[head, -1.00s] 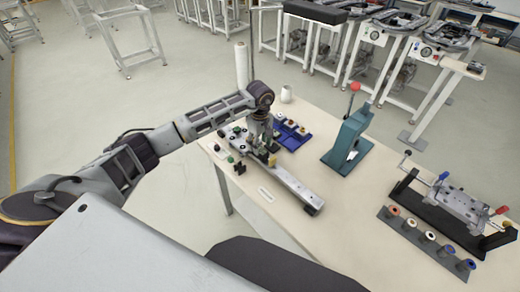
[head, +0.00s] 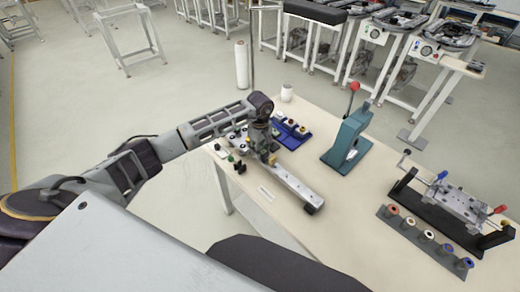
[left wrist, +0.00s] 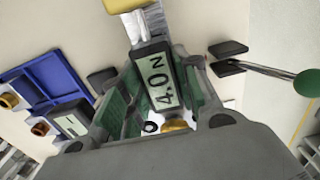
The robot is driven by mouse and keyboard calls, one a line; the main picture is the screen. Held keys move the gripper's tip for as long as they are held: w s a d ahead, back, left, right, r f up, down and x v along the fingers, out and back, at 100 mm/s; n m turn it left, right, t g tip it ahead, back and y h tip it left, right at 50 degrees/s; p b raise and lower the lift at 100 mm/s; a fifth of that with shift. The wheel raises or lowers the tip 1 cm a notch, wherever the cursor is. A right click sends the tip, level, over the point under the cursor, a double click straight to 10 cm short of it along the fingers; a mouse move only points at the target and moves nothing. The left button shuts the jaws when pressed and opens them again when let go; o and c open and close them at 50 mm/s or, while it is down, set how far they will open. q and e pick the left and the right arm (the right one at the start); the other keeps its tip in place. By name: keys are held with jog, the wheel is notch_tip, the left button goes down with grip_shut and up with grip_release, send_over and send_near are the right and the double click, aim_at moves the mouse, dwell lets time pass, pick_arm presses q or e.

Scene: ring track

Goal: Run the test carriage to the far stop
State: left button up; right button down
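The test rail (head: 292,183) lies on the table with its near end toward the lower right. My left gripper (head: 265,152) is low over the rail's far part and hides much of the carriage there. In the left wrist view, a dark block with a pale "4.0 N" label (left wrist: 165,88), apparently on the carriage, sits between the green-padded fingers of my left gripper (left wrist: 160,85). The inner pads show beside the block, so the fingers look open around it; any contact is hard to make out. A yellow part (left wrist: 125,5) is beyond it on the rail. My right gripper is not in view.
A blue tray (head: 295,137) with small parts is close behind the rail; it also shows in the left wrist view (left wrist: 48,82). A green-knobbed lever (left wrist: 306,84) reaches beside the rail. A teal press (head: 347,140) and a clamp fixture (head: 460,205) stand to the right.

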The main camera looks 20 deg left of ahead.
aim_at(247, 139)
pick_arm(q)
jog(key=c, duration=0.5)
grip_shut()
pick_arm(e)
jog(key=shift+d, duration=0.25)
